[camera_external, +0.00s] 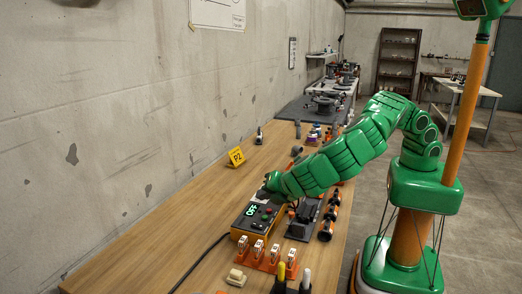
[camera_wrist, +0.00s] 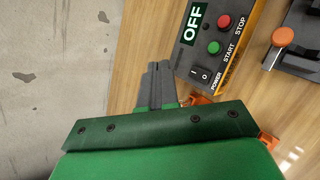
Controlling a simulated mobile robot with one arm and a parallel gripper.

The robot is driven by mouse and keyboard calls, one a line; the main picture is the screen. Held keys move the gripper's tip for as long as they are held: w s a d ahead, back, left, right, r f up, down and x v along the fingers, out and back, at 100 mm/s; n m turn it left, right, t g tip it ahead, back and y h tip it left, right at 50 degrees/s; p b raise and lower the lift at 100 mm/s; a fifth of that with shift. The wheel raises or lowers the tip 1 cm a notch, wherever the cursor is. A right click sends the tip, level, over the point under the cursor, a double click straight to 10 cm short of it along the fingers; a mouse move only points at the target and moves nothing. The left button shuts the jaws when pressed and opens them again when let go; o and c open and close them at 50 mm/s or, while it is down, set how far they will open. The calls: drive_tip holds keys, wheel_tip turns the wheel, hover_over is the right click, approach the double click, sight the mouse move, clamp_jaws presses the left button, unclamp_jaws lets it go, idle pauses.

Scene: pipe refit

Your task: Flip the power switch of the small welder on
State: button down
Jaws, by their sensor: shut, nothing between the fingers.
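The small welder (camera_external: 243,222) is a dark box with an orange lower edge on the wooden bench. Its display (camera_wrist: 194,23) reads OFF in the wrist view. Beside the display are a red STOP button (camera_wrist: 224,21) and a green START button (camera_wrist: 214,47). The black power switch (camera_wrist: 200,75), marked with a line and a circle, sits at the box's near corner by the POWER label. My gripper (camera_wrist: 158,68) is shut and empty, its grey fingertips just left of the power switch with a small gap in the picture. In the external view my arm partly covers the box's far end.
A yellow P2 sign (camera_external: 235,157) stands near the wall. An orange rack (camera_external: 265,256) with white-labelled pieces is in front of the welder. A dark device (camera_external: 303,217) with an orange knob (camera_wrist: 283,37) stands to its right. The bench left of the welder is mostly clear.

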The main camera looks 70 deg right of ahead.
sight(261, 230)
drive_tip(key=shift+w+f, duration=0.2)
drive_tip(key=shift+f, duration=1.15)
drive_tip(key=shift+w+f, duration=0.15)
drive_tip(key=shift+f, duration=1.25)
drive_tip(key=shift+w+f, duration=0.2)
drive_tip(key=shift+f, duration=1.15)
drive_tip(key=shift+f, duration=0.15)
drive_tip(key=shift+f, duration=0.25)
drive_tip(key=shift+f, duration=0.15)
drive_tip(key=shift+r, duration=0.6)
drive_tip(key=shift+r, duration=0.1)
drive_tip(key=shift+s+r, duration=0.2)
drive_tip(key=shift+r, duration=1)
drive_tip(key=shift+s+r, duration=0.15)
drive_tip(key=shift+r, duration=1)
